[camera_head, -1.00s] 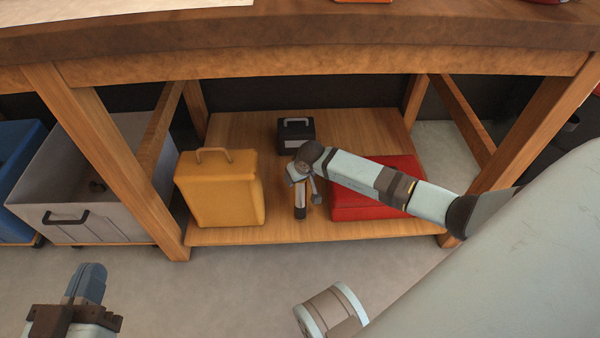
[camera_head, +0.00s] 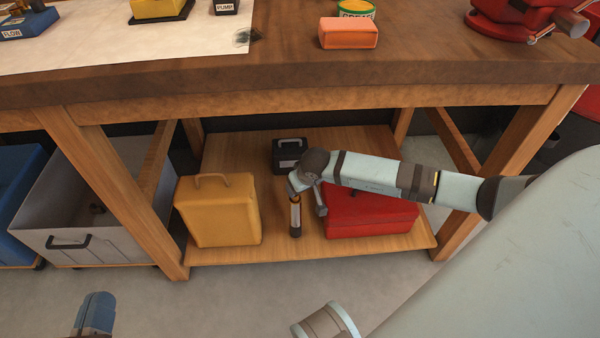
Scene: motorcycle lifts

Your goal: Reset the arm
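My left gripper (camera_head: 95,312) is at the bottom left edge, over the floor in front of the bench. My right arm (camera_head: 385,176) comes in from the right and reaches under the bench. Its wrist and end (camera_head: 305,190) hang over the lower shelf, between the yellow case (camera_head: 218,212) and the red box (camera_head: 370,215).
The wooden bench (camera_head: 300,98) is above, with an orange block (camera_head: 348,33), a green-yellow tin (camera_head: 356,8) and a red vise (camera_head: 525,15) on top. A small black case (camera_head: 290,155) sits on the lower shelf (camera_head: 245,145). A grey bin (camera_head: 95,244) stands left.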

